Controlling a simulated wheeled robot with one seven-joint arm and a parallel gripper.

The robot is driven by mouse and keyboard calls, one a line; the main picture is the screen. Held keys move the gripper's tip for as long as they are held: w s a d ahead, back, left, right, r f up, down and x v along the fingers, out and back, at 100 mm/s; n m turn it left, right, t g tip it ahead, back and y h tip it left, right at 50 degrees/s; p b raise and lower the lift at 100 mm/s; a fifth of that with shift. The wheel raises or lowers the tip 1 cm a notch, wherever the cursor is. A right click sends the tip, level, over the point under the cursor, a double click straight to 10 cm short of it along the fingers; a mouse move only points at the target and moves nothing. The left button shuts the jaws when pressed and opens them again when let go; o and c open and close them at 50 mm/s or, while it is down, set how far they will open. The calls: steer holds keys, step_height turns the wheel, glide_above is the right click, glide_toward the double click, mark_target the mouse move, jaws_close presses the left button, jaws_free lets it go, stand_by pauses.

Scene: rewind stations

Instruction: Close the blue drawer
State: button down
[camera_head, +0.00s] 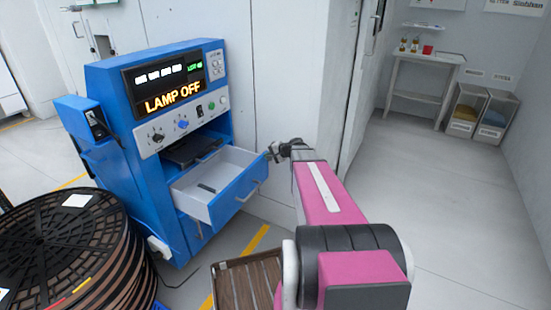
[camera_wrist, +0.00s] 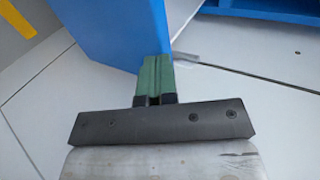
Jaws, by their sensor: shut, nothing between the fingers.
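The blue drawer (camera_head: 240,196) stands pulled out of the blue cabinet (camera_head: 85,140), its white inside open to view. A small dark item (camera_head: 206,187) lies in it. A pale handle (camera_head: 247,192) is on its blue front. My gripper (camera_head: 272,153) is at the right end of the drawer front, with its fingers together and empty. In the wrist view my gripper's green fingertips (camera_wrist: 156,72) are shut, right at the edge of a blue panel (camera_wrist: 115,28), which looks like the drawer front. I cannot tell whether they touch it.
The cabinet's display (camera_head: 173,97) reads LAMP OFF. A stack of dark reels (camera_head: 60,235) stands at the lower left. A brown slatted crate (camera_head: 248,285) is on the floor in front. A white table (camera_head: 422,62) and bins (camera_head: 465,112) are at the back right. Floor at right is clear.

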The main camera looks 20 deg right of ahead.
steer(key=w+a, duration=1.5)
steer(key=shift+w+a, duration=0.15)
steer(key=shift+w, duration=0.05)
